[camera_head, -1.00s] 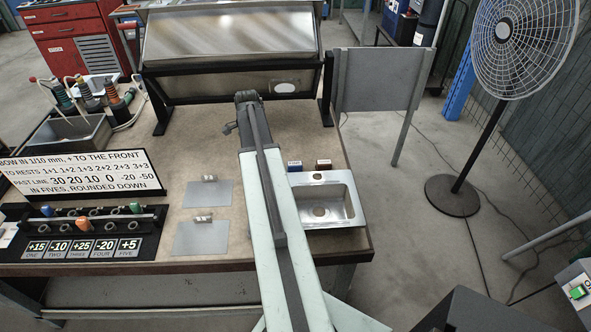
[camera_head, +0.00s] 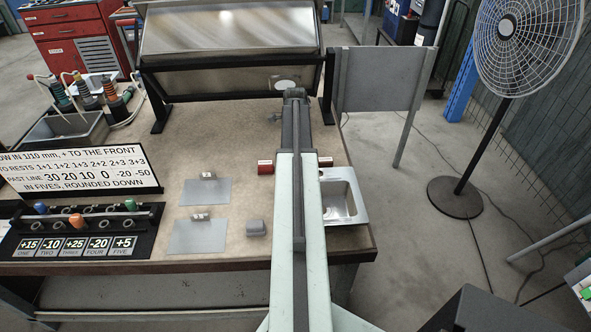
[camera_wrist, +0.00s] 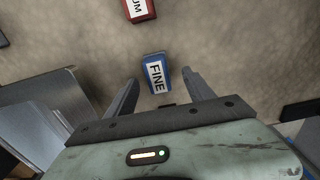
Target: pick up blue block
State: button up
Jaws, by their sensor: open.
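The blue block (camera_wrist: 147,63) with a white label reading FINE lies on the tan bench top in the wrist view. My gripper (camera_wrist: 160,76) is open, with one finger on each side of the block in the picture. Gaps show between the fingers and the block, and nothing is held. I cannot tell how high the fingertips are above the bench. In the head view my arm hides the blue block, and the fingers are not clearly seen.
The metal sink (camera_head: 357,204) is at right. A grey block (camera_head: 256,228) lies near the front edge. Grey plates (camera_head: 206,192) lie left.

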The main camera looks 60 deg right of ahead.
notch_tip(320, 180, down, 4)
jog(key=b, duration=0.3)
jog(key=shift+s+a+f, duration=0.1)
jog(key=shift+a+f, duration=0.05)
jog(key=shift+r, duration=0.2)
grip_shut()
notch_tip(320, 180, up, 10)
jog(key=p, duration=1)
jog(key=shift+r, duration=0.15)
